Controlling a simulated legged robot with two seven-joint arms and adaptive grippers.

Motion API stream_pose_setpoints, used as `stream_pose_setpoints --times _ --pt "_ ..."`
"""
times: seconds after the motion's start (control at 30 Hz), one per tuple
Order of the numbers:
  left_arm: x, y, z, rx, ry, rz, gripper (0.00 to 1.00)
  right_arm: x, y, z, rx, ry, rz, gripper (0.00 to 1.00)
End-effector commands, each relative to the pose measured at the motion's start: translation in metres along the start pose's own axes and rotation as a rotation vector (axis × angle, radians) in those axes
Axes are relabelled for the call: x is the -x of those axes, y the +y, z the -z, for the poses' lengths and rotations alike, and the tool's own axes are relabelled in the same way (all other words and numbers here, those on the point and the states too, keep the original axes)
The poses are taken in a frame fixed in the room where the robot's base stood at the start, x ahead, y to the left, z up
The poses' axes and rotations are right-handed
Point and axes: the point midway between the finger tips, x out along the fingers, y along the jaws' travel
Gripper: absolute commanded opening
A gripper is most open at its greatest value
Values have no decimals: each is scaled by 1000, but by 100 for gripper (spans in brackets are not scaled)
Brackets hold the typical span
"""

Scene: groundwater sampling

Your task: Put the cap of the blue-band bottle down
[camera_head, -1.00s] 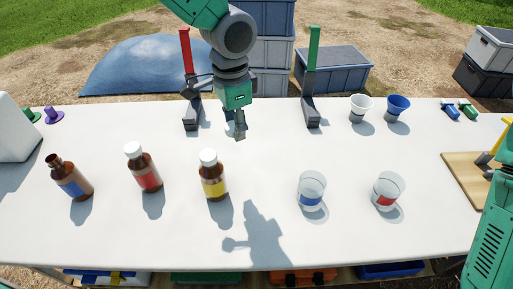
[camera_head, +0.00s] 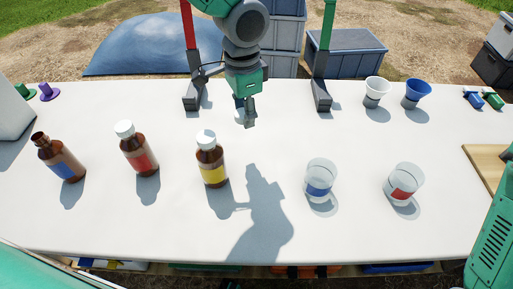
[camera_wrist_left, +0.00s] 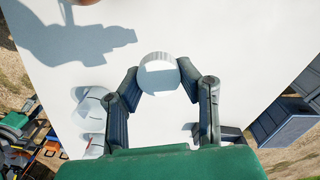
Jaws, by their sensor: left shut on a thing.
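The brown blue-band bottle (camera_head: 62,163) stands without a cap at the left of the white table, its dark neck open. My left gripper (camera_head: 248,116) is above the table, behind and right of the yellow-band bottle (camera_head: 211,162). In the left wrist view its two fingers (camera_wrist_left: 158,84) are shut on a round white cap (camera_wrist_left: 158,70). The cap is hard to make out in the head view. Part of my right arm shows at the right edge, but its gripper cannot be made out.
A capped red-band bottle (camera_head: 138,152) stands between the other bottles. Two clear cups, blue-band (camera_head: 320,180) and red-band (camera_head: 403,184), stand at right. A red post (camera_head: 189,40) and a green post (camera_head: 328,40) flank my left gripper. The middle front of the table (camera_head: 150,225) is bare.

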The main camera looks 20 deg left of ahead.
Motion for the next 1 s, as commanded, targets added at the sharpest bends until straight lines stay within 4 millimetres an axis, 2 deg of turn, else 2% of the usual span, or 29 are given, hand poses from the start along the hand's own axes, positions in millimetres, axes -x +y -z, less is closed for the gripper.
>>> stream_pose_setpoints --times 0.03,0.17,0.43,0.67,0.87,1.0 --pt "-10 0 0 -1 -1 -1 0 -8 0 -1 0 0 0 50" --pt "-18 1 0 -1 -1 -1 0 -12 0 -1 0 -1 0 50" --pt "-66 1 -1 -1 -4 -3 0 -23 0 -1 0 0 0 50" --pt "-83 1 -1 -1 -1 -1 0 -26 0 -2 0 0 0 50" --pt "-112 1 0 -2 -1 -1 0 -33 0 -2 0 0 0 50" --pt "-114 1 0 -1 0 1 0 -33 0 -2 0 0 0 50"
